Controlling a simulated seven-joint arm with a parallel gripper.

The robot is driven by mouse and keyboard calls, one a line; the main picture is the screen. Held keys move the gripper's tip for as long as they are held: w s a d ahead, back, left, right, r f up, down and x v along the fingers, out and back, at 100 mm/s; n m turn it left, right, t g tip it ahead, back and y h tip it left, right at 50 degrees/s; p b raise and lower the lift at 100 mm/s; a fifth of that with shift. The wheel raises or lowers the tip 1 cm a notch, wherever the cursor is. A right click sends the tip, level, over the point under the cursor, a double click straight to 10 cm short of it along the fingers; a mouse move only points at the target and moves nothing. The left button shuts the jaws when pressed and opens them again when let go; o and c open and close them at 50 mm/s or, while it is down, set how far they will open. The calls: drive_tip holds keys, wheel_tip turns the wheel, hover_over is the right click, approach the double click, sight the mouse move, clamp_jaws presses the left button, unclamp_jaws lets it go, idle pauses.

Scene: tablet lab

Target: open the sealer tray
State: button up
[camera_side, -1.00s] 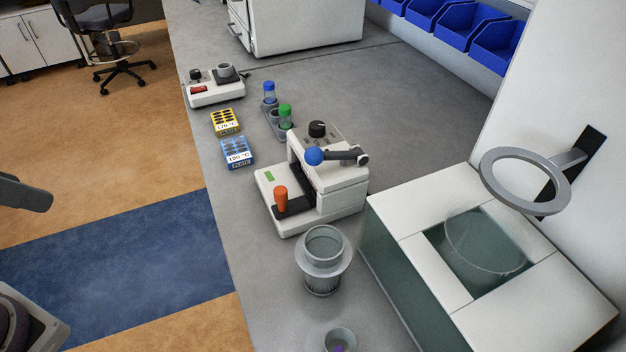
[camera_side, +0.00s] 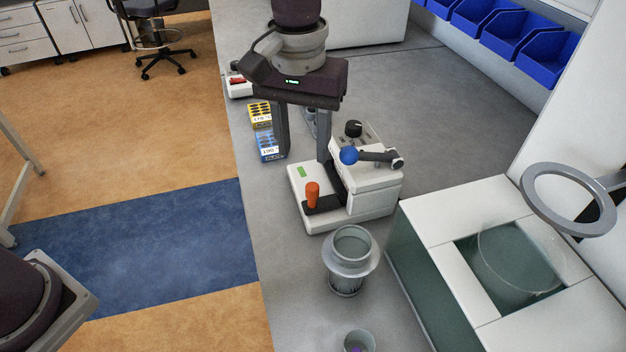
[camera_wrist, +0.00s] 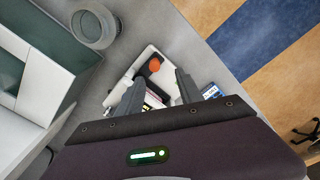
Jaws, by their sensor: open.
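The white sealer (camera_side: 365,190) stands on the grey bench, with a blue ball on its lever (camera_side: 349,155) and a black dial on top. Its tray handle, an orange knob (camera_side: 312,194), stands upright on a dark base at the front left. In the wrist view, the orange knob (camera_wrist: 154,65) shows beyond the fingertips. My gripper (camera_side: 304,150) is open and empty, fingers pointing down, above and behind the knob, apart from it. It also shows in the wrist view (camera_wrist: 158,80). It hides part of the bench behind the sealer.
A yellow block (camera_side: 260,114) and a blue block (camera_side: 269,144) stand left of my gripper. A grey flanged vessel (camera_side: 350,260) and a small cup (camera_side: 358,341) stand in front of the sealer. A glass-windowed box (camera_side: 470,240) with a ring is at right.

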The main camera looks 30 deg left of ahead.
sight(313, 186)
drive_tip(key=f, duration=0.3)
drive_tip(key=d+f, duration=0.1)
drive_tip(key=f, duration=0.4)
drive_tip(key=shift+w+d+f, duration=0.15)
drive_tip(key=shift+w+f, duration=0.1)
drive_tip(key=shift+f, duration=0.05)
clamp_jaws()
idle(0.9)
